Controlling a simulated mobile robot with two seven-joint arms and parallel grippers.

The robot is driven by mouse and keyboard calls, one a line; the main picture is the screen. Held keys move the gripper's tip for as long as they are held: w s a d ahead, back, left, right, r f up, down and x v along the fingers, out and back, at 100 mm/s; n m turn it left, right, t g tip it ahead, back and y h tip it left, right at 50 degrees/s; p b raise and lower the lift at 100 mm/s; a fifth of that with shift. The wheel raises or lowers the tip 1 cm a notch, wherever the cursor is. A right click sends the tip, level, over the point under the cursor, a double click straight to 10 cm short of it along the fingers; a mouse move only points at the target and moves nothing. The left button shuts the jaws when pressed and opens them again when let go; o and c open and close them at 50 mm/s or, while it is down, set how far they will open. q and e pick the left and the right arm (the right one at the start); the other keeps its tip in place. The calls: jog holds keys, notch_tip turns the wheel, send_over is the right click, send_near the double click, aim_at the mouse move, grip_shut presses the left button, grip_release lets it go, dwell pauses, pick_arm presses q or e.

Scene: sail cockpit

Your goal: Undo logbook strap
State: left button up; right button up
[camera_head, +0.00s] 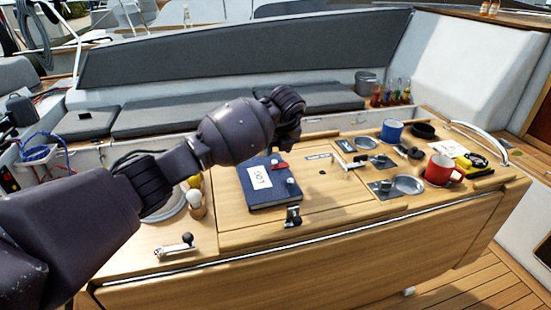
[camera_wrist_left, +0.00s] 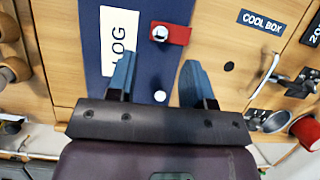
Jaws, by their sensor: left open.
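The dark blue logbook (camera_head: 262,199) lies on the wooden cockpit table, with a white LOG label (camera_head: 259,177). A short red strap tab (camera_head: 281,166) lies across its right part, and a pale round stud (camera_head: 290,181) sits nearer its front edge. In the left wrist view, the red tab (camera_wrist_left: 179,36) has a pale stud at its left end, and the other stud (camera_wrist_left: 160,96) lies between the fingers. My left gripper (camera_wrist_left: 157,76) is open and empty above the logbook. In the head view its fingers are mostly hidden behind the wrist. My right gripper is not in view.
A red mug (camera_head: 440,171), blue mug (camera_head: 392,131) and dark bowl (camera_head: 422,130) stand on the right of the table. Metal latches sit on the tabletop near the logbook. Salt and pepper-like shakers (camera_head: 196,203) stand at its left. A COOL BOX label (camera_wrist_left: 262,22) is right of it.

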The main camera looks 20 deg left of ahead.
aim_at(275, 161)
pick_arm(q)
jog(key=shift+x, duration=2.9)
jog(key=shift+d, duration=0.1)
grip_shut()
